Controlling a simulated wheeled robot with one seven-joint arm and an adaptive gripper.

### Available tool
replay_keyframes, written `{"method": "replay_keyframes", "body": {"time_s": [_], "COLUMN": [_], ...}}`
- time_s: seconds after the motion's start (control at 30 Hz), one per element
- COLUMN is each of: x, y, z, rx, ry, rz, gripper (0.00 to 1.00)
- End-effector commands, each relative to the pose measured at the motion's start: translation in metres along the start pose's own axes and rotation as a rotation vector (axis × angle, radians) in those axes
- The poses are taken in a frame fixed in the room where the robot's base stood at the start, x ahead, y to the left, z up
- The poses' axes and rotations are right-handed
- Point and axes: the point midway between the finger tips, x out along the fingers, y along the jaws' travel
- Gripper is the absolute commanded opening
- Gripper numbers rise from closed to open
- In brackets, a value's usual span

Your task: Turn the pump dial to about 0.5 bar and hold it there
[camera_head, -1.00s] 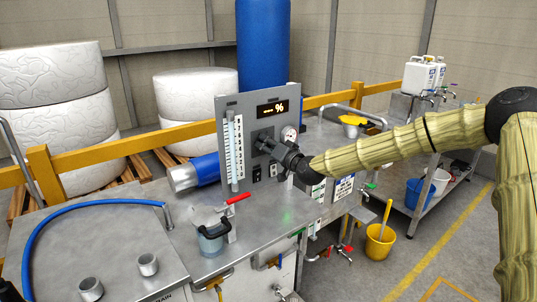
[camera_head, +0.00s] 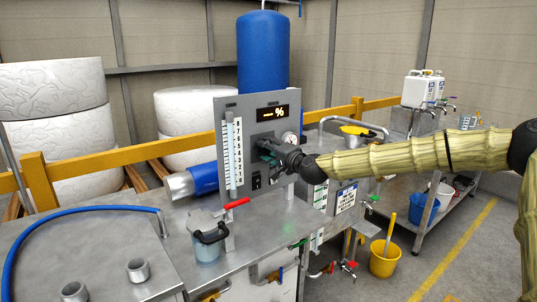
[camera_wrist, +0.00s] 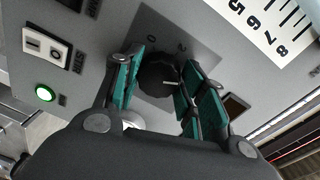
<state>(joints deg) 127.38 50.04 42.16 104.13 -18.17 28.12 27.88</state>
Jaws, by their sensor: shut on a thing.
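The pump dial (camera_wrist: 158,76) is a black round knob with a white pointer line, on the grey panel (camera_head: 227,106). In the wrist view it sits between the green-padded fingers of my gripper (camera_wrist: 160,84), which are shut on it. Marks "0" and "2" show on the dark plate (camera_wrist: 181,38) behind the knob; other marks are hidden. The pointer line lies toward the right finger in that view. The display (camera_head: 272,112) shows dashes and "%".
A white scale (camera_head: 232,155) stands on the panel's left. A clear jug (camera_head: 207,245) and a red-handled valve (camera_head: 236,204) stand on the bench below. A blue barrel (camera_head: 263,55) is behind the panel. A green light (camera_wrist: 45,94) glows near switches.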

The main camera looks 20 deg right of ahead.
Motion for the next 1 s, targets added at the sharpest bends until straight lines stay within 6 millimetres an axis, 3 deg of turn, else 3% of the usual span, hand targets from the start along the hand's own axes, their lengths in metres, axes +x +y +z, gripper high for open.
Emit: {"method": "replay_keyframes", "body": {"time_s": [0.47, 0.5, 0.6, 1.0], "x": [-0.0001, -0.0001, 0.0001, -0.0036], "y": [0.001, 0.001, 0.0008, -0.0003], "z": [-0.0016, -0.0016, -0.0011, -0.0006], "rx": [0.014, 0.014, 0.014, 0.013], "ry": [0.002, 0.002, 0.001, 0.0], "rz": [0.001, 0.001, 0.001, 0.0], "gripper": [0.17, 0.47, 0.63, 0.63]}}
